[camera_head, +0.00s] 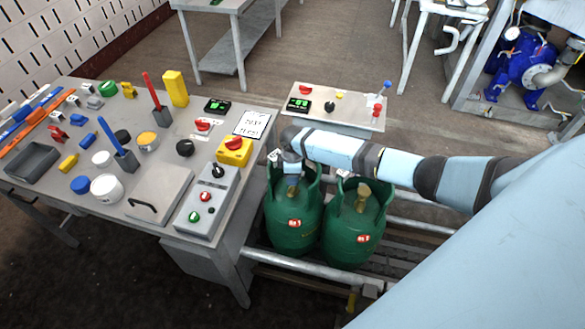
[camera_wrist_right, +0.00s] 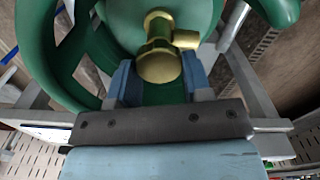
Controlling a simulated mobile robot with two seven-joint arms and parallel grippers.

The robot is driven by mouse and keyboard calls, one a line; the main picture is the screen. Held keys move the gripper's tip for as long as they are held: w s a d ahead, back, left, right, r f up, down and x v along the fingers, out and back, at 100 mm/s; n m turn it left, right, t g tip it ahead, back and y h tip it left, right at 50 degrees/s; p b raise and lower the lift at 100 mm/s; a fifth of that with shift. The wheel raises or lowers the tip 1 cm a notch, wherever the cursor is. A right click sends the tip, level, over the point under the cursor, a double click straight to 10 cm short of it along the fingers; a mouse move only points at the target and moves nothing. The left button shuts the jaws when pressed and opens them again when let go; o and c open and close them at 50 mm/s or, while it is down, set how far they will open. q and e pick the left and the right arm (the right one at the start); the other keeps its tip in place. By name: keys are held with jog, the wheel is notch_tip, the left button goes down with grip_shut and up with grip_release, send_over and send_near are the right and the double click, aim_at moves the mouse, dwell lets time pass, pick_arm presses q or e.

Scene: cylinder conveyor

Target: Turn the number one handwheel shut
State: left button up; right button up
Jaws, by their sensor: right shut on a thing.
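Two green gas cylinders stand side by side, the left one (camera_head: 292,232) and the right one (camera_head: 353,236). Each has a red and white label, too small to read surely. My right gripper (camera_head: 291,182) reaches down inside the collar of the left cylinder. In the right wrist view, the brass handwheel (camera_wrist_right: 158,66) on its brass valve sits between the two blue-grey fingers of my right gripper (camera_wrist_right: 159,82), which is shut on it. In the head view my gripper hides this handwheel. The right cylinder's brass valve (camera_head: 363,196) shows uncovered. My left gripper is out of view.
The cylinders stand in a metal-railed frame (camera_head: 310,270). Left of them is a grey bench (camera_head: 150,225) with a switch box (camera_head: 207,200), a yellow box (camera_head: 234,150) and many small parts. Behind stands a control panel (camera_head: 335,107) with a lever.

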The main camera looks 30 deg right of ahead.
jog(key=shift+m, duration=0.3)
jog(key=shift+d, duration=0.1)
jog(key=o, duration=0.9)
jog(key=shift+o, duration=0.2)
notch_tip(320, 180, up, 14)
jog(key=shift+f, duration=0.1)
